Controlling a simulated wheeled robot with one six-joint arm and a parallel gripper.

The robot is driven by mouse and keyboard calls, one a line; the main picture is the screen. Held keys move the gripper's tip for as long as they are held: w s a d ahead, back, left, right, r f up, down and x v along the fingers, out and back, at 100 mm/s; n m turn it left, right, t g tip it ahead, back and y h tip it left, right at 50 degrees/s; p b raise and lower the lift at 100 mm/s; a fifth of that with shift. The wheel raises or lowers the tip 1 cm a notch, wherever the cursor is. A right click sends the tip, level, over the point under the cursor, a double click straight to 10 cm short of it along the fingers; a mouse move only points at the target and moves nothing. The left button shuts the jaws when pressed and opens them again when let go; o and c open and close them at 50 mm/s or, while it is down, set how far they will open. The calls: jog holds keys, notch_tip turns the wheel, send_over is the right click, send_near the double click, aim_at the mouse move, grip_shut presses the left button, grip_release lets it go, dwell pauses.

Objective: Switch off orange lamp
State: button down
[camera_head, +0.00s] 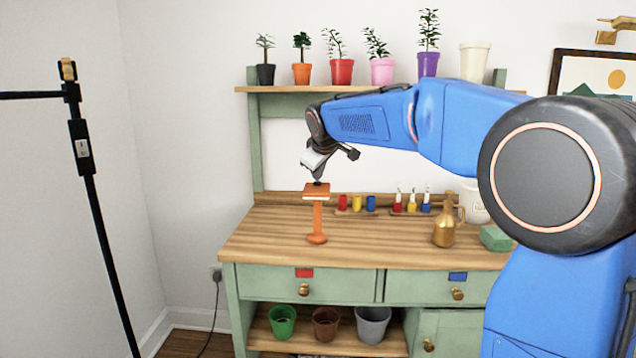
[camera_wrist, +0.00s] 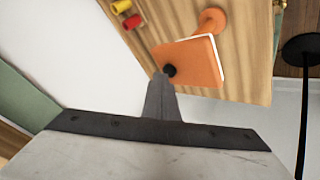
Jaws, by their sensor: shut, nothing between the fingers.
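An orange lamp (camera_head: 317,214) stands upright on the wooden top of a green bench. Its square orange head has a white lower edge. In the wrist view the lamp head (camera_wrist: 193,62) lies just ahead of my fingers, with a small black knob (camera_wrist: 169,71) on its top. My gripper (camera_head: 318,180) is shut and empty, pointing down over the lamp head. In the wrist view the tip of my gripper (camera_wrist: 162,76) is at the black knob. It appears to touch the knob, but I cannot tell for certain.
The bench top (camera_head: 270,230) is clear around the lamp base. Small coloured pots (camera_head: 357,203) and a brass watering can (camera_head: 444,226) stand to the right. Potted plants line the shelf (camera_head: 290,89) above. A black stand (camera_head: 95,200) with a switch box (camera_head: 81,147) is at the left.

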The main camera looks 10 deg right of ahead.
jog(key=shift+r, duration=0.3)
notch_tip(320, 180, up, 6)
dwell(0.8)
jog(key=shift+s, duration=0.1)
jog(key=s+d+f+m+g, duration=0.1)
jog(key=s+d+f+m, duration=0.1)
jog(key=s+f, duration=0.8)
jog(key=s+d+f+m+g, duration=0.2)
jog(key=s+f, duration=0.8)
jog(key=s, duration=1.3)
jog(key=s+d+f+m+g+y, duration=0.1)
jog(key=s+d+f+m, duration=0.2)
jog(key=s+f, duration=0.7)
jog(key=s, duration=0.7)
jog(key=shift+m, duration=0.4)
